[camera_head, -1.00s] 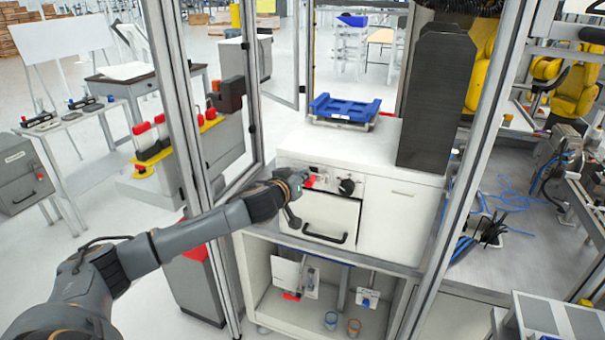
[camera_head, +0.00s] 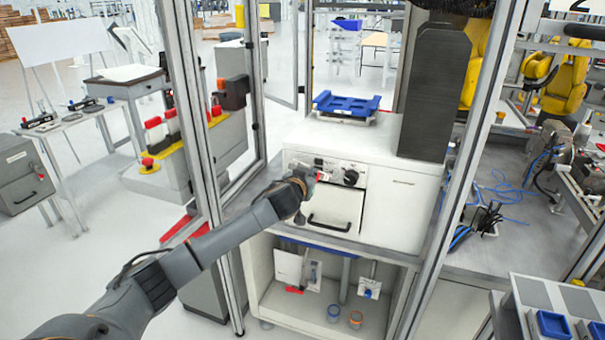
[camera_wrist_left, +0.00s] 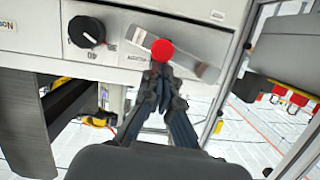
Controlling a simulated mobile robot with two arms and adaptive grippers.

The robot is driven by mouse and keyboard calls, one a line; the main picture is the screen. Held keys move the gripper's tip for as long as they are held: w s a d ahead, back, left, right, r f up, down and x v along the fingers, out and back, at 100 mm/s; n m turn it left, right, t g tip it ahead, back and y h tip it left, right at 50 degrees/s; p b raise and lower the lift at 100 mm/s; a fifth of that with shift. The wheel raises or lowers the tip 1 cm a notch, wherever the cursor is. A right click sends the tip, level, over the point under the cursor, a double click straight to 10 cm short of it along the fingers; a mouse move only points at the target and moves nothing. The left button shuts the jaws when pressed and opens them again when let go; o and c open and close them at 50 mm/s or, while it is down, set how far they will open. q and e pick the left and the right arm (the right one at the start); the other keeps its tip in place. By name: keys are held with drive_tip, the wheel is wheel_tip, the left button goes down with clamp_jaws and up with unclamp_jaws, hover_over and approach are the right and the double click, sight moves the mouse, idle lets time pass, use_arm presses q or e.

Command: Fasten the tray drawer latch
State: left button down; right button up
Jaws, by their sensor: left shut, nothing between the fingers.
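The tray drawer (camera_head: 340,207) is a pale front panel with a black handle (camera_head: 328,225) in the white cabinet. The latch shows in the left wrist view as a slanted metal bar (camera_wrist_left: 196,66) with a round red knob (camera_wrist_left: 162,50). In the head view, the red and metal part of the latch (camera_head: 323,176) is small beside the gripper. My left gripper (camera_wrist_left: 161,78) is shut and empty, its fingertips right at the red knob; whether they touch it is unclear. The left gripper (camera_head: 312,181) partly hides the latch in the head view. My right gripper is out of view.
A black dial (camera_wrist_left: 87,31) sits on the panel beside the latch. A blue tray (camera_head: 346,105) lies on the cabinet top (camera_head: 370,138). Metal frame posts (camera_head: 190,120) stand close to my left arm. A lower shelf holds small cups (camera_head: 355,319).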

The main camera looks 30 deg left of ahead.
use_arm(q)
drive_tip(key=a+f+m+t+y+b, duration=0.1)
drive_tip(key=a+f+m+y+b, duration=0.2)
drive_tip(key=f+m+b, duration=0.4)
drive_tip(key=shift+s+a+f+m+y+b, duration=0.15)
drive_tip(key=shift+a+f+m+y+b, duration=0.3)
drive_tip(key=shift+m, duration=2.05)
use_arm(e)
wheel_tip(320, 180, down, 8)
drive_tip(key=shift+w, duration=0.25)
use_arm(q)
drive_tip(key=shift+a+r, duration=0.15)
drive_tip(key=shift+r, duration=0.1)
